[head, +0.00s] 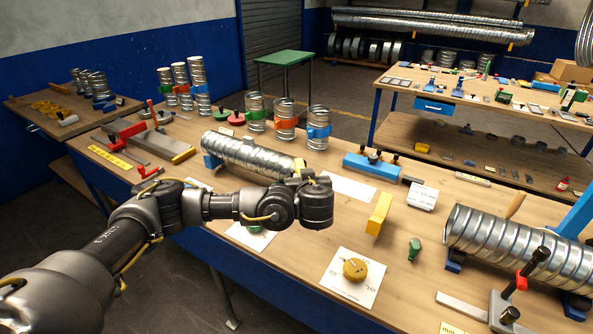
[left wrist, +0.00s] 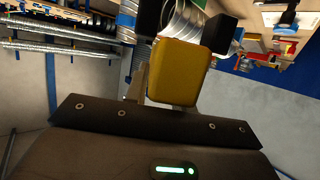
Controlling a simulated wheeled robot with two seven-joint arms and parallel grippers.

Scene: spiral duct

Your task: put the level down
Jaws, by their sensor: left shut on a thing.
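The level (left wrist: 178,72) is a yellow block with rounded edges, close to the camera in the left wrist view. My left gripper (left wrist: 185,40) is shut on it, with dark fingers at either side. In the head view my left gripper (head: 303,172) is by the right end of a silver spiral duct (head: 248,153) lying on the workbench. Most of the gripper and the level is hidden there behind my wrist; only a little yellow shows. Contact between the level and the duct cannot be told. My right gripper is in neither view.
A separate yellow block (head: 379,214) stands right of my wrist, near a green item (head: 414,248) and a yellow knob on a white sheet (head: 337,284). A larger duct (head: 515,243) lies at the right. A blue tool (head: 371,167) and clamped duct pieces (head: 285,121) stand behind.

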